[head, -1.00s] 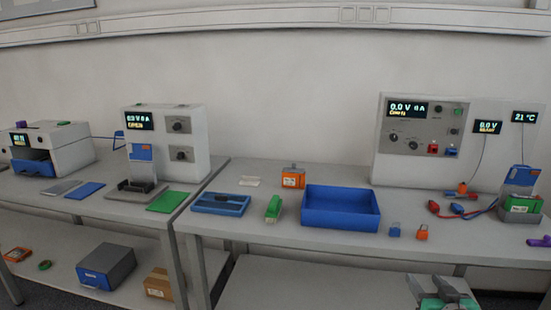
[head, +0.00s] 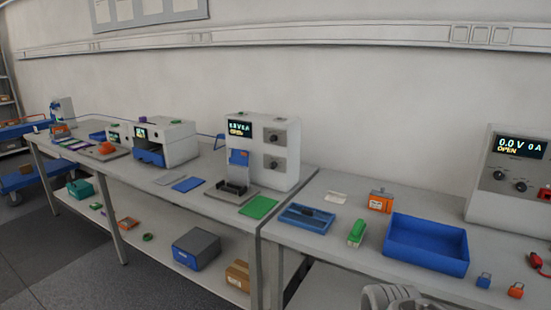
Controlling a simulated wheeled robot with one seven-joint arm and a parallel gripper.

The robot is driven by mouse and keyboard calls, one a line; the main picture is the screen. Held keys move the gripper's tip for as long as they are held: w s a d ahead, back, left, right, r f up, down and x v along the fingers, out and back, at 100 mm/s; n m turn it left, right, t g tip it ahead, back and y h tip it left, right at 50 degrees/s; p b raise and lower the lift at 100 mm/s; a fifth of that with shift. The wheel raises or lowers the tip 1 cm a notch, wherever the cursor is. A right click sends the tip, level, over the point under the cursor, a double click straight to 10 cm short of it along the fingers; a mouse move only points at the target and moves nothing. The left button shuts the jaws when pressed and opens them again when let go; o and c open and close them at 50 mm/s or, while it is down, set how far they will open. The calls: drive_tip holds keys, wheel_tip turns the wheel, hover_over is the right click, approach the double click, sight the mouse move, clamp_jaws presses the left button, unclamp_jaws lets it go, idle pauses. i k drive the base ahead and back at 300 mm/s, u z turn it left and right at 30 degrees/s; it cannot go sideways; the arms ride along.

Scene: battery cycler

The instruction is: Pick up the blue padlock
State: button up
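The blue padlock (head: 484,281) is small and stands on the right-hand bench near its front edge, at the lower right of the head view. It is just right of the blue bin (head: 427,259) and left of an orange padlock (head: 516,290). Nothing holds it. A rounded grey part at the bottom edge looks like part of my arm. No gripper fingers can be made out.
A green object (head: 356,233), a blue tray (head: 306,218) and an orange box (head: 380,201) lie left of the bin. A white power unit (head: 511,180) stands behind the padlocks. A red connector (head: 538,264) lies at the right edge.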

sight(481, 281)
drive_tip(key=z, duration=0.9)
drive_tip(key=k, duration=0.55)
drive_tip(key=u, duration=0.4)
drive_tip(key=i, duration=1)
